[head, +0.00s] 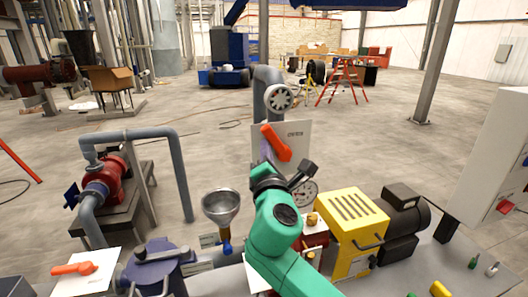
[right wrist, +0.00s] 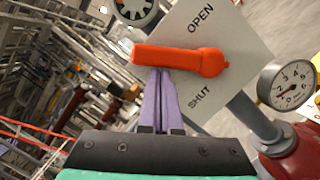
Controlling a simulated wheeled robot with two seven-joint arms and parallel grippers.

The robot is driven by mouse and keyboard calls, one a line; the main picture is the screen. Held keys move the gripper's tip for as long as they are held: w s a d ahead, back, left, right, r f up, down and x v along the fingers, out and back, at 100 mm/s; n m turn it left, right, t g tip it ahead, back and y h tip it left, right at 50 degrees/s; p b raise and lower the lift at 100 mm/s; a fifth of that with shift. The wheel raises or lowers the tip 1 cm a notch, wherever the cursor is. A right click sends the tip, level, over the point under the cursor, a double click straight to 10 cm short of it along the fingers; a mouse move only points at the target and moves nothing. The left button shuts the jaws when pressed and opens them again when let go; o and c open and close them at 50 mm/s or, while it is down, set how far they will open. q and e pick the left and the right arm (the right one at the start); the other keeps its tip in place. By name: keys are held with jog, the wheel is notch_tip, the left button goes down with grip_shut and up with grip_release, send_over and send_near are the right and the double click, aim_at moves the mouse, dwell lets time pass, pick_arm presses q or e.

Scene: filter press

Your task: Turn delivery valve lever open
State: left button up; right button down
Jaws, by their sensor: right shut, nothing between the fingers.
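The orange valve lever (head: 275,142) is on a white plate (head: 297,130) fixed to a grey pipe. In the right wrist view the lever (right wrist: 180,60) runs from a round end at right to a blunt end at left. It lies between the words OPEN, above, and SHUT, below, on the plate (right wrist: 235,50). My right gripper (head: 266,152) is shut and empty. Its purple fingers (right wrist: 161,74) come up to the lever's lower edge near the blunt end; I cannot tell whether they touch. My left gripper is not in view.
A grey handwheel (head: 278,98) is above the plate. A pressure gauge (head: 304,193) is close to my right arm. Open floor lies beyond.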

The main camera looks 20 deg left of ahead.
aim_at(278, 138)
jog(key=m, duration=0.1)
jog(key=r+m, duration=0.1)
jog(key=d+p, duration=0.1)
jog(key=shift+w+r+m+h, duration=0.25)
jog(key=shift+r+m+h, duration=0.05)
jog(key=shift+m+h, duration=0.1)
jog(key=shift+w+d+r+p, duration=0.5)
jog(key=shift+d+p, duration=0.25)
